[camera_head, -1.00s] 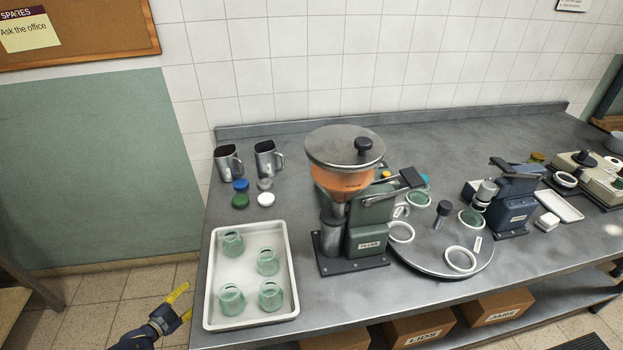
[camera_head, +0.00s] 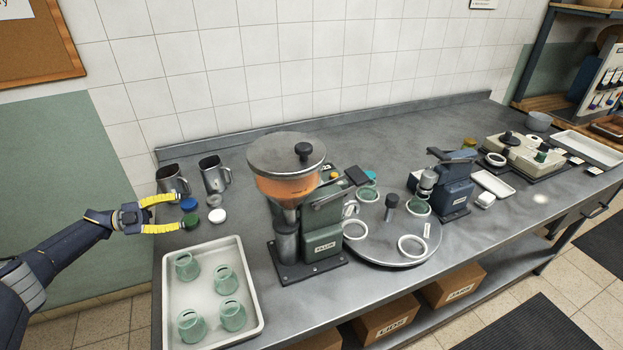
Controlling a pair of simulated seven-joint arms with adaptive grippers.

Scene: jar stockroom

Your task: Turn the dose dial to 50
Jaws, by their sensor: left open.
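The filler machine (camera_head: 312,225) stands on the steel bench, with an orange-filled hopper (camera_head: 288,188) under a round grey lid with a black knob. A small yellow part (camera_head: 333,176) shows behind the hopper; I cannot tell whether it belongs to the dose dial. No dial numbers are readable. A dark-ended lever (camera_head: 357,176) sticks out at the machine's upper right. My left gripper (camera_head: 180,213) is open, its yellow fingers at the bench's left end, near the blue lid (camera_head: 189,205) and green lid (camera_head: 191,221), well left of the filler. My right gripper is not in view.
A white tray (camera_head: 253,290) with several green glass jars lies in front of my left gripper. Two metal jugs (camera_head: 214,177) stand behind it. A round turntable (camera_head: 390,255) with white rings is right of the filler, then a blue press (camera_head: 456,185).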

